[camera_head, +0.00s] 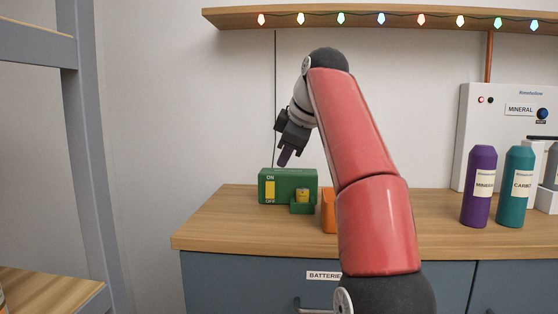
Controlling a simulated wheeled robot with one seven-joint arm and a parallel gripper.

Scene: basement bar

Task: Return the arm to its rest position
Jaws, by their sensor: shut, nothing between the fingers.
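My gripper (284,161) is at the end of my raised red arm, near the middle of the head view. It points down and to the left, just above the green box (298,176), and appears apart from it. The fingers are together with nothing seen between them. The green box stands on the wooden counter and has a yellow switch (270,190) between the words ON and OFF. A small yellow item (303,195) sits in the box's front holder.
An orange object (328,212) stands on the counter (215,222), partly hidden by my arm. A purple bottle (479,205) and a teal bottle (515,205) stand at right before a white machine (478,125). A shelf with lights (400,17) hangs above. A grey rack (85,130) is at left.

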